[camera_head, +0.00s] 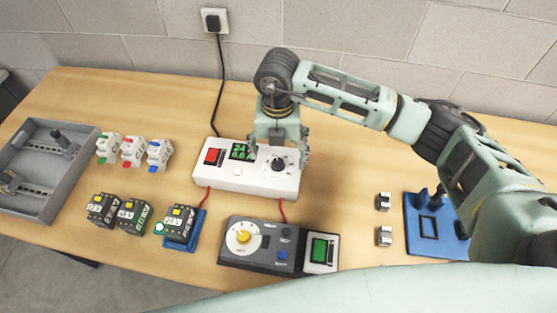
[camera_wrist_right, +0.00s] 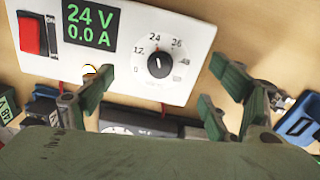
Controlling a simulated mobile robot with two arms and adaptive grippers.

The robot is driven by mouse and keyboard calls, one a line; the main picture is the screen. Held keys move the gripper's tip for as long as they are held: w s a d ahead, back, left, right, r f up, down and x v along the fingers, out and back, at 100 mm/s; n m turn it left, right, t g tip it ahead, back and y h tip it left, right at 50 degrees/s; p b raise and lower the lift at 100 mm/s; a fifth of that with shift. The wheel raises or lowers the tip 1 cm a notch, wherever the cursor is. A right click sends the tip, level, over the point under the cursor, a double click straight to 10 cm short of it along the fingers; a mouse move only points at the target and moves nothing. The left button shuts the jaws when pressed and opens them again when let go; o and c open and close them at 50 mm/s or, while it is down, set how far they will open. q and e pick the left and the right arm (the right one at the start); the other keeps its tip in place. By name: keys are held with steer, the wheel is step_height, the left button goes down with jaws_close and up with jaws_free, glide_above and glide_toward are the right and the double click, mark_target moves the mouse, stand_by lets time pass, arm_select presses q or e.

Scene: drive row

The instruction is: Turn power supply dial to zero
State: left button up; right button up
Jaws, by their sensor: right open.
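The power supply (camera_head: 262,184) is a white box on the wooden table. Its black dial (camera_head: 278,164) sits on the right of the top face; the wrist view shows the dial (camera_wrist_right: 159,64) with a scale around it, including 12, 24 and 36. The green display (camera_wrist_right: 90,25) reads 24 V and 0.0 A. My right gripper (camera_head: 279,150) is open above the dial, its fingers spread to either side. In the right wrist view the gripper (camera_wrist_right: 160,92) holds nothing, and its fingertips look apart from the dial. My left gripper is not in view.
A red switch (camera_head: 213,156) is on the supply's left side. A dark tester with a yellow knob (camera_head: 243,237) stands in front. Several breakers and relay modules (camera_head: 135,217) are at left, beside a grey tray (camera_head: 88,160). A blue holder (camera_head: 415,240) is at right.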

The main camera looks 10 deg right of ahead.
mark_target(278, 162)
steer(key=shift+f+b, duration=1.6)
steer(key=shift+f, duration=0.1)
steer(key=c, duration=1.5)
steer(key=shift+a, duration=0.1)
steer(key=c, duration=0.5)
jaws_close()
